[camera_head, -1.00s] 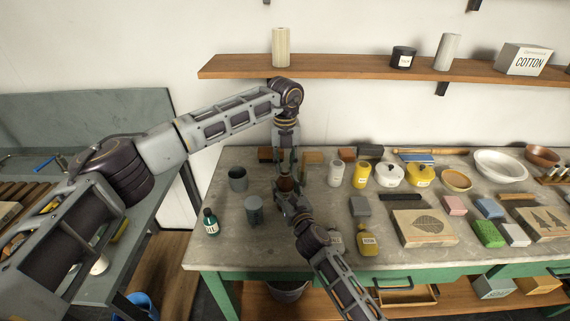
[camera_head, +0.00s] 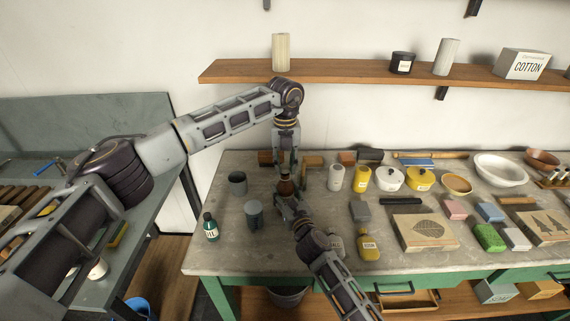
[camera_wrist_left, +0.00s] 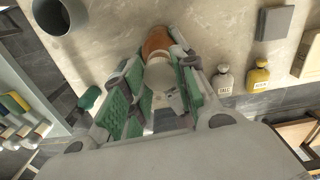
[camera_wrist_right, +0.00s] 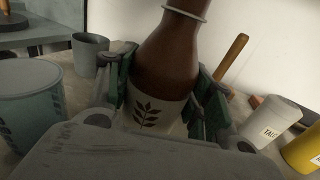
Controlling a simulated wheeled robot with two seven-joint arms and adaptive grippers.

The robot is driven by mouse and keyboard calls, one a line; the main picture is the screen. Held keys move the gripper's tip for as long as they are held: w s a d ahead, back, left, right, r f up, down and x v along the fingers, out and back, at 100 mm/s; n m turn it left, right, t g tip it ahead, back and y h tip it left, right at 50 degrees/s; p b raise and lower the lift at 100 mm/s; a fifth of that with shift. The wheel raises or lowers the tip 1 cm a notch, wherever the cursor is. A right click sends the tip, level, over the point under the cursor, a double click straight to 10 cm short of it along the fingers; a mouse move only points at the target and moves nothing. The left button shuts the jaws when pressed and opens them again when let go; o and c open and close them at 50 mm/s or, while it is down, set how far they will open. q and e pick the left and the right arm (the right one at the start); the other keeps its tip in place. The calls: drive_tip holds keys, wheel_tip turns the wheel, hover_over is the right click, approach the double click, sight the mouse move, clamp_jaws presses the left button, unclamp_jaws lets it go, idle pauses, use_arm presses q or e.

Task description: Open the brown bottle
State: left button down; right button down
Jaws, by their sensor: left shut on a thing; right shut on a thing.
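The brown bottle (camera_head: 286,187) stands near the middle of the workbench, between my two grippers. In the right wrist view its brown body (camera_wrist_right: 168,52) and white leaf label (camera_wrist_right: 155,112) sit between the green pads of my right gripper (camera_wrist_right: 165,100), which is shut on the bottle; its top is out of frame. My left gripper (camera_head: 287,172) comes down from above and is shut at the bottle's top. In the left wrist view, a pale part (camera_wrist_left: 158,74) lies between its green pads, with brown (camera_wrist_left: 156,40) beyond. Whether the cap has turned is not visible.
Two grey cups (camera_head: 237,183) (camera_head: 254,213) and a green oil bottle (camera_head: 210,228) stand left of the grippers. Two small labelled bottles (camera_head: 336,244) (camera_head: 368,246) stand to the right near the front edge. Jars, bowls and blocks crowd the bench's right side.

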sight(285, 166)
use_arm(q)
drive_tip(key=shift+r, duration=2)
use_arm(e)
drive_tip(key=c, duration=0.5)
unclamp_jaws()
drive_tip(key=shift+s, duration=0.1)
drive_tip(key=shift+v, duration=5.9)
